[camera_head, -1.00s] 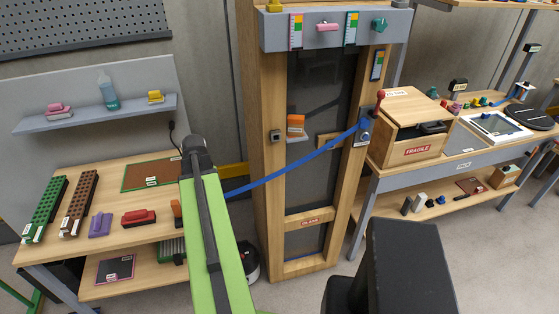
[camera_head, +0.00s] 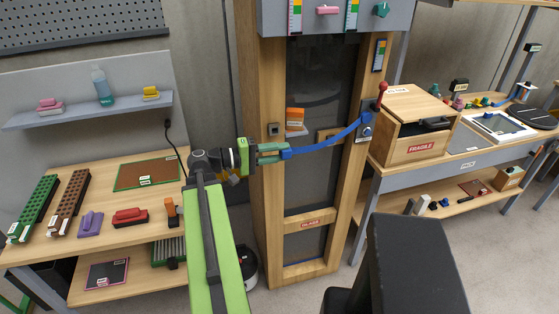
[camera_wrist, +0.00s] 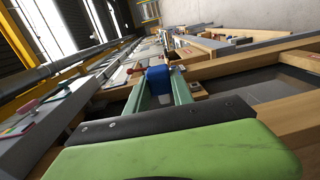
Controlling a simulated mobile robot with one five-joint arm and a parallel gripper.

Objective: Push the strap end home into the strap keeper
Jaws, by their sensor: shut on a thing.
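My gripper (camera_head: 282,152) is shut on the blue end of the strap (camera_head: 325,143), in front of the wooden frame's left post. The blue end also shows between my green fingers in the wrist view (camera_wrist: 158,78). The strap runs up to the right, sagging slightly, to a metal plate (camera_head: 366,122) on the right post. A small square fitting on the left post looks like the strap keeper (camera_head: 275,130). It sits just above my gripper in the head view, apart from the strap end.
A red-knobbed lever (camera_head: 382,90) rises near the plate. A wooden box (camera_head: 415,145) marked FRAGILE stands at the right.

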